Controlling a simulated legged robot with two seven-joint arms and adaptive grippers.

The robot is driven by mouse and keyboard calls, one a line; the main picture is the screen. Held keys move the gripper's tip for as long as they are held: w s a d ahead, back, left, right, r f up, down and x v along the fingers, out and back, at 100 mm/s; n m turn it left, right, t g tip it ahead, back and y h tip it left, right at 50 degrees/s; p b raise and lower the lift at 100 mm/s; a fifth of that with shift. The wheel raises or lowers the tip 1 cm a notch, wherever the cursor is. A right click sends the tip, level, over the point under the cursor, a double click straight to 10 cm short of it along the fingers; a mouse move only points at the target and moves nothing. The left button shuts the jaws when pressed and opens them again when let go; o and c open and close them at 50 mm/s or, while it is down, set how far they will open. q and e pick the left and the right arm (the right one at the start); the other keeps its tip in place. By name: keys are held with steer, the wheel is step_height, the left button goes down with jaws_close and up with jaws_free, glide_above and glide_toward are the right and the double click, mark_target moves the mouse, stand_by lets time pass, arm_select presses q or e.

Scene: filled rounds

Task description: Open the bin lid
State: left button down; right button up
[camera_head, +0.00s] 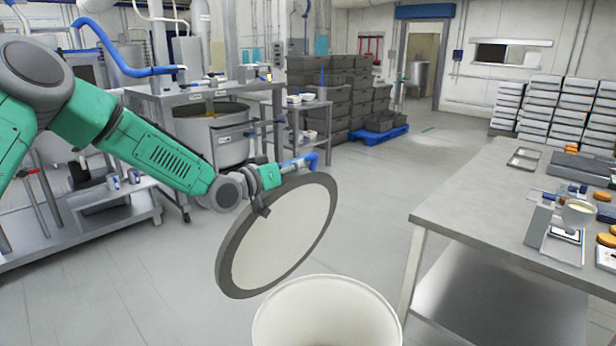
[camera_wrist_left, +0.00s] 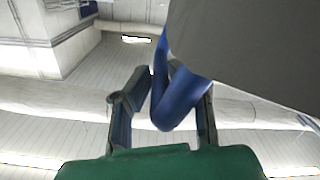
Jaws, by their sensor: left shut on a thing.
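The bin (camera_head: 328,312) is a white round tub at the bottom centre of the head view, with its top open. The bin lid (camera_head: 285,238) is a round pale disc with a dark grey rim, held tilted steeply above and to the left of the bin, apart from its rim. My left gripper (camera_head: 282,172) is at the lid's upper edge, shut on its blue handle. In the left wrist view the blue handle (camera_wrist_left: 180,95) lies between the two dark fingers, and the lid's grey face (camera_wrist_left: 255,45) fills the upper right. My right gripper is not seen.
A steel table (camera_head: 460,210) with trays, a scale and orange items stands right of the bin. Steel shelving (camera_head: 80,240) and a large pot (camera_head: 210,135) stand behind my left arm. Stacked dark crates on a blue pallet (camera_head: 370,134) are farther back. The floor between is clear.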

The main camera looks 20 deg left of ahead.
arm_select(q)
steer(key=shift+w+a+r, duration=0.25)
steer(key=shift+r, duration=0.4)
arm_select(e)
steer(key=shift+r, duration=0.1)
arm_select(q)
steer(key=c, duration=1.5)
jaws_free()
steer(key=shift+f, duration=0.1)
steer(key=shift+d+f, duration=0.2)
steer(key=shift+d, duration=0.05)
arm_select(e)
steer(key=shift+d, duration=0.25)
arm_select(q)
steer(key=shift+s+a, duration=0.1)
steer(key=shift+s, duration=0.05)
steer(key=shift+v, duration=5.75)
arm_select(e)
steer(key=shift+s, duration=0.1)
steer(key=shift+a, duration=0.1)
